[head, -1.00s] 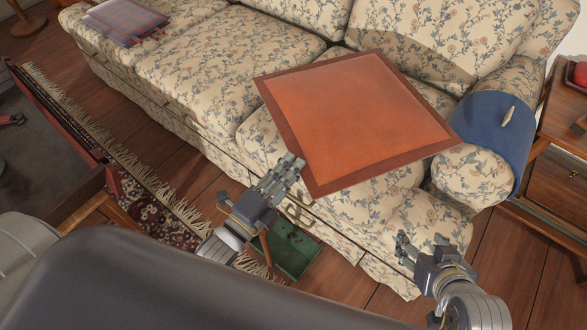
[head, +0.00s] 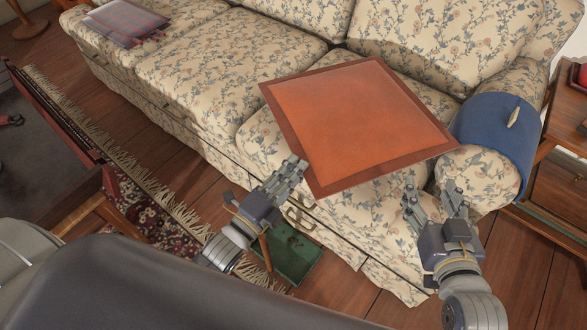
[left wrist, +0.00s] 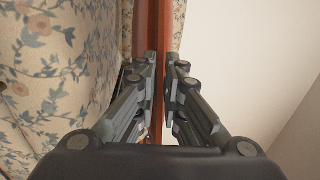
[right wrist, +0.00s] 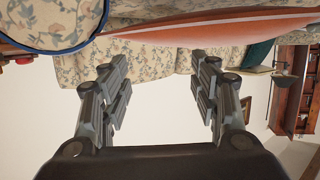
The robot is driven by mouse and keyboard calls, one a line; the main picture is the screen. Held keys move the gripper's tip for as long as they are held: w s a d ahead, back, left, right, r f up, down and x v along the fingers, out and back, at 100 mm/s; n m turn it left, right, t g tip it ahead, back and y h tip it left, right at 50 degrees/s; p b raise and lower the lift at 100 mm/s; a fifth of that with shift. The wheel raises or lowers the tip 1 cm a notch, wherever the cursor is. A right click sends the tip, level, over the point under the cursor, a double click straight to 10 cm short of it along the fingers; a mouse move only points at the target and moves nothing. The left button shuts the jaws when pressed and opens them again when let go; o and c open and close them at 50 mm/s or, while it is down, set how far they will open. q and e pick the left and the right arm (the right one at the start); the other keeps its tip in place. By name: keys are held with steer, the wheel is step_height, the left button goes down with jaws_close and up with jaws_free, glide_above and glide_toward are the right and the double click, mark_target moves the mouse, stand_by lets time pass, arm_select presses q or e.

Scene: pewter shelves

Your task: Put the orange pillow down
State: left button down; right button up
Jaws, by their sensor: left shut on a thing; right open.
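The orange pillow (head: 355,120) is a flat square with a darker brown-red border, above the right seat of the floral sofa (head: 215,65) in the head view. My left gripper (head: 297,165) is shut on its near left edge; the left wrist view shows the pillow (left wrist: 158,60) edge-on between the fingers. My right gripper (head: 432,195) is open and empty, in front of the sofa and apart from the pillow's near right edge. The pillow (right wrist: 215,27) also shows beyond the open fingers in the right wrist view. I cannot tell whether its underside touches the seat.
A blue cloth (head: 497,135) covers the sofa's right arm. A wooden side table (head: 555,165) stands at the right. A folded plaid blanket (head: 125,22) lies on the sofa's far left. A green box (head: 290,255) is on the floor below my left gripper. A fringed rug (head: 150,220) lies at left.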

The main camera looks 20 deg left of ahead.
arm_select(q)
steer(key=shift+r, duration=0.1)
steer(key=shift+f, duration=0.25)
steer(key=c, duration=1.7)
jaws_free()
steer(key=shift+f, duration=0.15)
arm_select(e)
steer(key=shift+w+a+r+t, duration=0.2)
steer(key=shift+r+t, duration=0.2)
steer(key=shift+r, duration=0.2)
